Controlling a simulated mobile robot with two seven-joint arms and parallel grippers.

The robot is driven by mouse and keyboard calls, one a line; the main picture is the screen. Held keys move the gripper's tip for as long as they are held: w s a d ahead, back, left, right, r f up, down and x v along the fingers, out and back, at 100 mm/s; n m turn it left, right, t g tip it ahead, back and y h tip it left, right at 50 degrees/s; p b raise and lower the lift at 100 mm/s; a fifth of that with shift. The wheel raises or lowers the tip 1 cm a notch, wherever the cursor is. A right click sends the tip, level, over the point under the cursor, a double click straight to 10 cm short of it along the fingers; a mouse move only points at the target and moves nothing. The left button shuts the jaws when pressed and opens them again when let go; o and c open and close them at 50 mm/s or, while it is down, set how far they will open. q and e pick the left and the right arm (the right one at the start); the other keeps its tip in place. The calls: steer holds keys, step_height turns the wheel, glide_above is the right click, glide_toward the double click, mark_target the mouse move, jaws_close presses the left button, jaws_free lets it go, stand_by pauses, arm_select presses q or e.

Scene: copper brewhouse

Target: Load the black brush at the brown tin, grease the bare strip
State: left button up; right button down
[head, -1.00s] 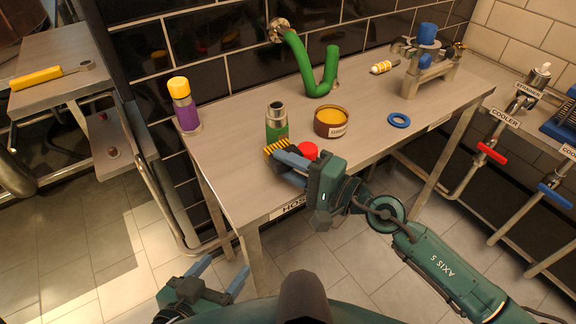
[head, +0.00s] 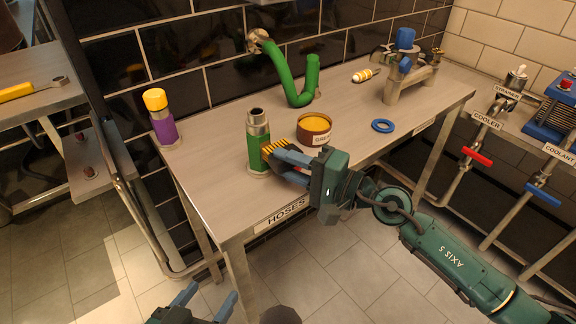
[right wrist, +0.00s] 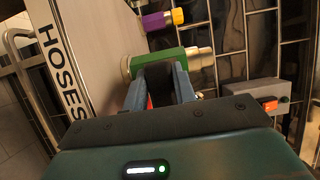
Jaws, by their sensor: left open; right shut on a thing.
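My right gripper (head: 283,160) is shut on the black brush (right wrist: 158,85), whose dark body shows between the fingers in the right wrist view. Yellow bristles (head: 274,145) show at the fingertips, in front of the right side of an upright green cylinder (head: 253,153) with a bare metal neck (head: 258,121). I cannot tell whether they touch it. I cannot make out a separate bare strip. The brown tin (head: 313,139), open with orange-yellow grease inside, stands behind and right of the gripper. My left gripper (head: 205,296) is open and empty, low before the table, partly cut off.
On the table (head: 205,185) are a purple bottle (head: 162,127) with a yellow cap, a bent green hose (head: 290,85), a blue ring (head: 383,126), a white-and-yellow item (head: 364,75) and a metal fixture (head: 405,80). Pipes with red and blue handles stand right.

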arm_select(q)
steer(key=shift+s+f, duration=0.25)
steer(key=shift+f, duration=0.25)
arm_select(e)
steer(key=shift+s+a+r+p, duration=0.1)
steer(key=shift+s+a+p, duration=0.4)
steer(key=shift+a+p, duration=0.4)
steer(key=shift+s+a+p, duration=0.45)
steer(key=shift+a+p, duration=0.15)
steer(key=shift+a, duration=0.05)
arm_select(q)
step_height(320, 180, up, 3)
steer(key=shift+r, duration=0.1)
arm_select(e)
steer(key=shift+s+a, duration=0.1)
steer(key=shift+a, duration=0.05)
arm_select(q)
steer(key=shift+w, duration=0.1)
arm_select(e)
steer(key=shift+s+d, duration=0.85)
steer(key=shift+s, duration=0.25)
steer(key=s+d, duration=0.1)
steer(key=s, duration=0.1)
steer(key=s+d, duration=0.2)
steer(key=shift+s, duration=0.15)
arm_select(q)
steer(key=shift+w, duration=0.1)
